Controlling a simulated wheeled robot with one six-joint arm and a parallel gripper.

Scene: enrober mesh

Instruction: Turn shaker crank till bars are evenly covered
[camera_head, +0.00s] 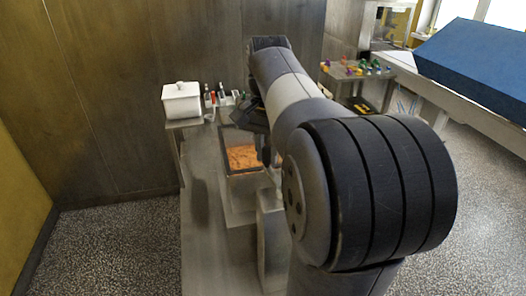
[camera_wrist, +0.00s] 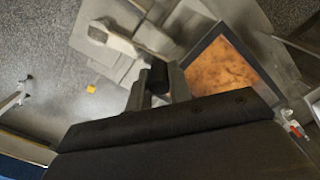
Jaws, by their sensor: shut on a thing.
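A square dark-framed tray with a mottled orange-brown surface (camera_head: 242,158) sits below and left of my arm. The same orange-brown surface (camera_wrist: 219,68) shows in the wrist view, right of my fingers. I cannot make out separate bars or how even the cover is. A pale crank arm (camera_wrist: 122,40) runs from the grey machine body to a dark handle (camera_wrist: 159,72). My gripper (camera_wrist: 159,86) is shut on this dark handle, beside the tray. In the head view my arm hides the crank, and my gripper (camera_head: 264,150) shows only in part beside the tray.
A white lidded box (camera_head: 181,100) stands on a small stand at the back left, with several small bottles (camera_head: 217,97) next to it. A side table with coloured items (camera_head: 352,70) and a large blue block (camera_head: 475,65) stand at right. Speckled floor lies open at left.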

